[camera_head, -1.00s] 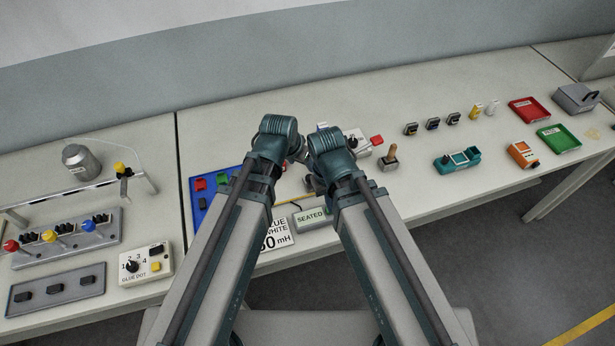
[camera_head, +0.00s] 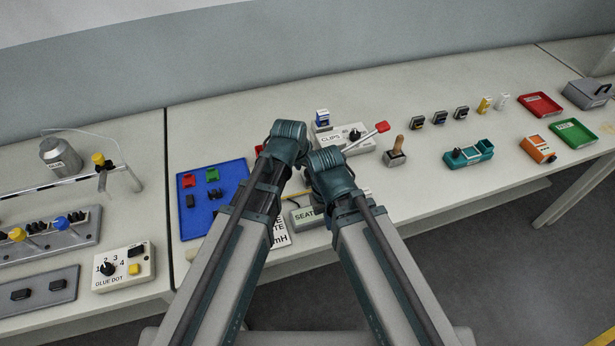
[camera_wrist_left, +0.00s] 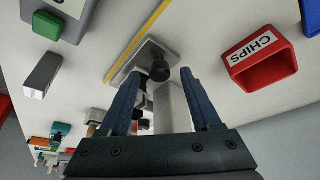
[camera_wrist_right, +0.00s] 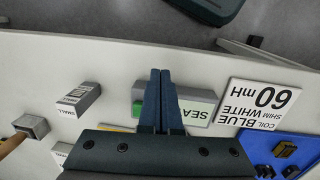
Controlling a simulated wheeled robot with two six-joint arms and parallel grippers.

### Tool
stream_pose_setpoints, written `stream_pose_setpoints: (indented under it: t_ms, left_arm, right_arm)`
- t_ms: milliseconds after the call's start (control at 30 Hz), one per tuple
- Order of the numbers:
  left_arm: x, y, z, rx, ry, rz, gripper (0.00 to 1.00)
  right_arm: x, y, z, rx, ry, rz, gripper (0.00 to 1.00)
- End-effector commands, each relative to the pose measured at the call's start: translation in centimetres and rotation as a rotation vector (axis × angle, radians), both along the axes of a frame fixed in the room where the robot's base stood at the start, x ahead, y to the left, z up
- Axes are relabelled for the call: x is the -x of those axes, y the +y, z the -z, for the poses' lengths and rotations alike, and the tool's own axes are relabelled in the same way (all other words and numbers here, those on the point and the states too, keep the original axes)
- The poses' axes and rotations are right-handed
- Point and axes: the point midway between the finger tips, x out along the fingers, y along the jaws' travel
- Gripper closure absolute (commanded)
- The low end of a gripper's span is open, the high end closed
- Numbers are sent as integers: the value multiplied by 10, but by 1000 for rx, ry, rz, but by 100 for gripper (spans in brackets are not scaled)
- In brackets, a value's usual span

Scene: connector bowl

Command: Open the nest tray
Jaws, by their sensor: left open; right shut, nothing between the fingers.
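No part is labelled as the nest tray, so I cannot tell for certain which it is. A grey plate (camera_wrist_left: 128,62) with a dark round knob (camera_wrist_left: 160,72) lies ahead of my left gripper (camera_wrist_left: 157,76). That gripper is open, its fingers on either side of the knob in the picture; contact cannot be told. My right gripper (camera_wrist_right: 161,73) is shut and empty, in front of the grey SEATED box (camera_wrist_right: 198,112) with its green button (camera_wrist_right: 138,106). In the head view the arms hide the fingertips and the plate.
A blue tray (camera_head: 203,226) holds small red, green and dark parts. A CLIPS unit (camera_head: 338,143) with a red-tipped lever stands behind my arms. A red CHIPS bin (camera_wrist_left: 262,58) is right of the left gripper. A wooden-handled tool (camera_head: 396,155) stands to the right.

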Motion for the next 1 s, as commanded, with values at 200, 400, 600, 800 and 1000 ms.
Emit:
stream_pose_setpoints:
  t_ms: [200, 400, 600, 800, 1000]
  left_arm:
    - [-3, -2, 7, 0, 0, 0, 36]
    - [-3, -2, 7, 0, 0, 1, 43]
    - [-3, -2, 7, 0, 0, 1, 79]
    - [-2, -1, 7, 0, 0, 1, 100]
    - [-3, -1, 7, 0, 0, 1, 100]
  right_arm:
    - [0, 0, 7, 0, 0, 0, 100]
    - [0, 0, 7, 0, 0, 0, 100]
    - [0, 0, 7, 0, 0, 0, 100]
    - [0, 0, 7, 0, 0, 0, 100]
    - [0, 0, 7, 0, 0, 0, 100]
